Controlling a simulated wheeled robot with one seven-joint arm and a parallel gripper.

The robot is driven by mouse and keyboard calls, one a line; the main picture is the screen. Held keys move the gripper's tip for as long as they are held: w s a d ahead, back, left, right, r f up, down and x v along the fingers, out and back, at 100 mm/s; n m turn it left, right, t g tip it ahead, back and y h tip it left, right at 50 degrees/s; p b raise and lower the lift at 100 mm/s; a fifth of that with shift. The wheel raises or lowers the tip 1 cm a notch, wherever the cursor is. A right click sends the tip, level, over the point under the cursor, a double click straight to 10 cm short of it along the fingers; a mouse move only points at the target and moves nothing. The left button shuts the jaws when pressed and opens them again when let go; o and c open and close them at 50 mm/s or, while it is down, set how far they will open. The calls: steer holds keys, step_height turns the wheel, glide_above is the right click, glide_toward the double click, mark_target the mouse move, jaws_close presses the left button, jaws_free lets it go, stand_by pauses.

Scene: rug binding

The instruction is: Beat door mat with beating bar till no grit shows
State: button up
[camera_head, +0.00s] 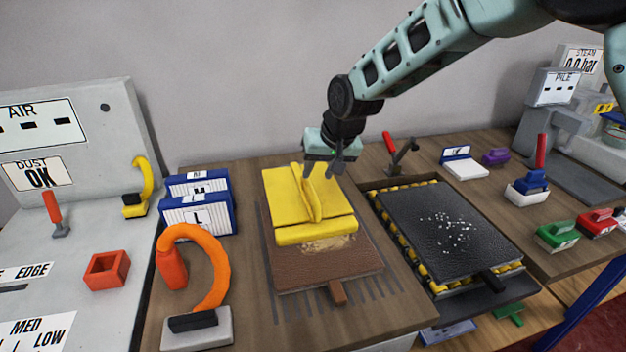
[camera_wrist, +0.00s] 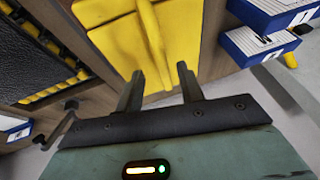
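A yellow block with a raised upright ridge (camera_head: 312,196) rests on the brown mat's far part; I cannot tell for sure which thing is the beating bar. My gripper (camera_head: 322,172) is just over the yellow block, pointing down. In the wrist view its fingers (camera_wrist: 159,80) are apart, with the yellow ridge (camera_wrist: 151,38) running towards the gap between them; contact is unclear.
An orange curved hose tool (camera_head: 210,268) stands front left, near blue-white boxes (camera_head: 198,215). A red-handled clamp (camera_head: 398,155) stands behind the black mat. Coloured brushes (camera_head: 557,236) sit at right. A grey AIR panel (camera_head: 60,130) stands at left.

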mark_target(311, 187)
steer(key=p+x, duration=0.1)
steer(key=x, duration=0.4)
steer(key=shift+w+a+f, duration=0.1)
steer(key=shift+f, duration=0.2)
steer(key=shift+r, duration=0.1)
jaws_close()
